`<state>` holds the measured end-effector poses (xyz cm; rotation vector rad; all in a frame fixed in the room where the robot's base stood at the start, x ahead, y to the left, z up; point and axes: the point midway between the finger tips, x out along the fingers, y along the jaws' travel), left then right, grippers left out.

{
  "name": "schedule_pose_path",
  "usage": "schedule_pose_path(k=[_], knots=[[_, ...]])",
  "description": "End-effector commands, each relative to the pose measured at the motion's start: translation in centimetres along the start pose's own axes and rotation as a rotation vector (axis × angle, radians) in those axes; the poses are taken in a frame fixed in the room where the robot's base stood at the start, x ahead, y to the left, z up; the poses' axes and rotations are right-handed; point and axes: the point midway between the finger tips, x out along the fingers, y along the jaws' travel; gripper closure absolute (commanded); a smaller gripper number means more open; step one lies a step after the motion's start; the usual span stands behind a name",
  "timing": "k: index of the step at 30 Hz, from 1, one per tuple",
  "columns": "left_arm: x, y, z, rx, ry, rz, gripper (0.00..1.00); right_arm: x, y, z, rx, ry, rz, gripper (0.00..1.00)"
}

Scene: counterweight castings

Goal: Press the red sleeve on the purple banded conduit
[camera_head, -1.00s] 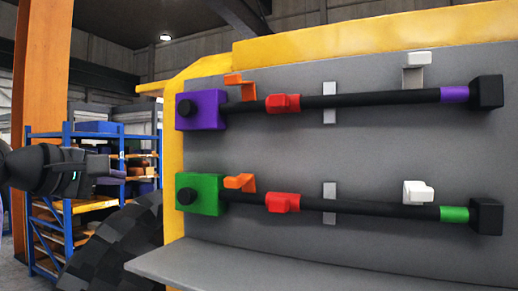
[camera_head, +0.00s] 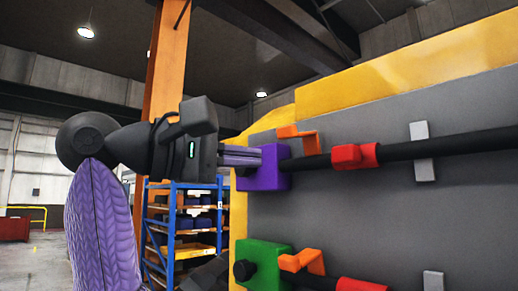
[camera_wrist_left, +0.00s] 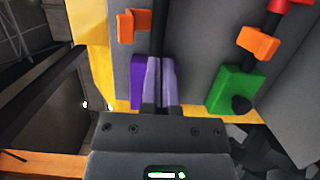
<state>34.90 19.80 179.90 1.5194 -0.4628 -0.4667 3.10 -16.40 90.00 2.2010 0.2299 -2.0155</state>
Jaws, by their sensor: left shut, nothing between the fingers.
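The upper black conduit (camera_head: 400,151) runs right from a purple block (camera_head: 270,180). A red sleeve (camera_head: 355,156) is around it, right of an orange lever (camera_head: 298,138). The conduit's purple band is outside the current views. My left gripper (camera_head: 258,156) is shut and empty, its fingers in front of the purple block and partly hiding it. In the left wrist view, the fingers (camera_wrist_left: 162,70) overlap the purple block (camera_wrist_left: 136,82) and line up with the conduit (camera_wrist_left: 158,30). I cannot tell whether they touch the block. My right gripper is not in view.
Below is a similar conduit with a green block (camera_head: 265,262), an orange lever (camera_head: 303,262) and a red sleeve (camera_head: 360,285). Grey brackets (camera_head: 422,152) stand on the grey panel (camera_head: 380,215). A blue shelf rack (camera_head: 178,235) is behind at the left.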

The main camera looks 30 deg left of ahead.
Motion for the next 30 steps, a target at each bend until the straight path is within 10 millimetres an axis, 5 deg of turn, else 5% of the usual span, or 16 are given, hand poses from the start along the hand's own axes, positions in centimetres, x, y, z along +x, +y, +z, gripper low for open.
schedule_pose_path(k=[10,18,30], knots=[[7.4,0.4,0.3,0.002,-0.003,0.0,1.0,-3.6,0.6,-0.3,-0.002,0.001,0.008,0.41],[8.0,0.2,3.6,0.003,-0.001,0.002,1.0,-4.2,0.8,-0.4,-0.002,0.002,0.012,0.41],[8.1,0.0,4.1,0.001,-0.001,0.002,1.0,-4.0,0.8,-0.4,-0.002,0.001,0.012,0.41]])
